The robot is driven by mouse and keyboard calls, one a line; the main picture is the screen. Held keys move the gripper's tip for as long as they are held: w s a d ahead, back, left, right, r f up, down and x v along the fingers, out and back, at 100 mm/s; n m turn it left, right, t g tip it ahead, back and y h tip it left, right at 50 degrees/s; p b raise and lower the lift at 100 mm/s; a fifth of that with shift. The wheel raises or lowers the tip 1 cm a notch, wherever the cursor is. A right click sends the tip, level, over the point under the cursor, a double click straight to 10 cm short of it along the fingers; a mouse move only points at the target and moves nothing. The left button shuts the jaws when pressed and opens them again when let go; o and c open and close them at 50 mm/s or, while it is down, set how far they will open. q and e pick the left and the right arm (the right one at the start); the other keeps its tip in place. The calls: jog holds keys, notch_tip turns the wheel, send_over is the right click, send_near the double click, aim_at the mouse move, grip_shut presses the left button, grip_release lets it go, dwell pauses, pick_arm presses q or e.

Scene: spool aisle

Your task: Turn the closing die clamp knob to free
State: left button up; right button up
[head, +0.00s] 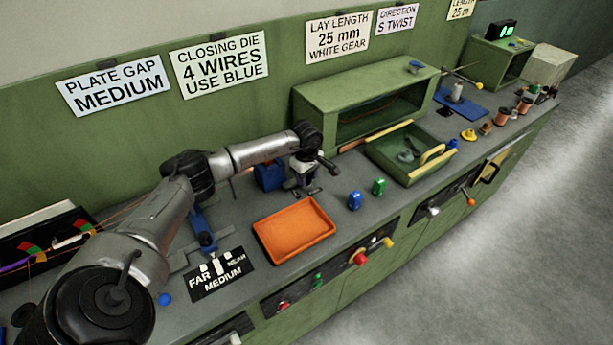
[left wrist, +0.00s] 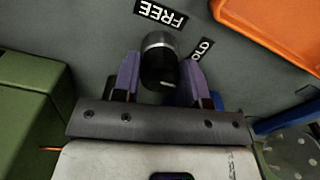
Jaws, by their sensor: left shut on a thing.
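The closing die clamp knob (left wrist: 160,63), dark with a silver band, stands between the two purple-grey fingers of my left gripper (left wrist: 161,80) in the left wrist view. The fingers are shut on it from both sides. A FREE label (left wrist: 160,14) lies on the bench just beyond the knob, and a second label (left wrist: 202,49), partly hidden by a finger, lies to its right. In the head view my left gripper (head: 302,187) points down at the bench behind the orange tray; the knob cannot be made out there. My right gripper is not in view.
The orange tray (head: 294,231) lies in front of my left gripper. A blue block (head: 268,178) stands left of it, and a green housing (head: 366,92) stands behind right. Small blue (head: 355,200) and green (head: 379,186) pieces stand to the right.

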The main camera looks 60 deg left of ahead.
pick_arm(q)
jog(key=shift+c, duration=0.6)
jog(key=shift+r+n+p, duration=0.15)
jog(key=shift+n+p, duration=0.35)
jog(key=shift+n, duration=0.6)
jog(key=n+p, duration=0.2)
jog(key=n, duration=0.4)
jog(key=n+p, duration=0.2)
jog(key=n, duration=0.2)
jog(key=n+p, duration=0.1)
jog(key=n, duration=0.2)
jog(key=shift+p, duration=0.35)
jog(key=shift+w+n+p, duration=0.1)
jog(key=shift+n+p, duration=0.45)
jog(key=shift+n, duration=0.95)
